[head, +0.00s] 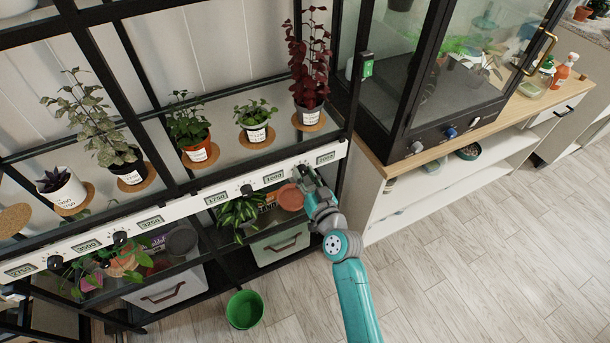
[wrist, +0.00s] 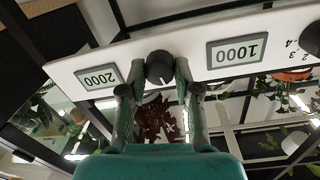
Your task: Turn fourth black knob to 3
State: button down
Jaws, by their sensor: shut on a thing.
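A white rail (head: 215,199) along the plant shelf carries black knobs and small number displays. The black knob (wrist: 159,66) between the displays "1000" (wrist: 238,50) and "2000" (wrist: 98,78) is the fourth one visible from the left in the head view. My gripper (head: 304,174) reaches it from the front, and its two fingers are shut on the knob's sides in the wrist view (wrist: 160,77). A pale mark shows on the knob's lower part there. The numbers around this knob are hidden or unreadable, so its setting cannot be told.
Other knobs sit left along the rail, the nearest (head: 247,189) by the "1750" display. Potted plants, including a dark red one (head: 309,58), stand on the glass shelf above. Below are storage boxes (head: 280,246) and a green bucket (head: 244,310). Floor to the right is clear.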

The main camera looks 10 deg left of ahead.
jog(key=m, duration=0.5)
jog(key=shift+d+m, duration=0.1)
jog(key=shift+m, duration=2.2)
jog(key=c, duration=0.8)
grip_release()
jog(key=v, duration=1.2)
jog(key=shift+w+d+r, duration=0.15)
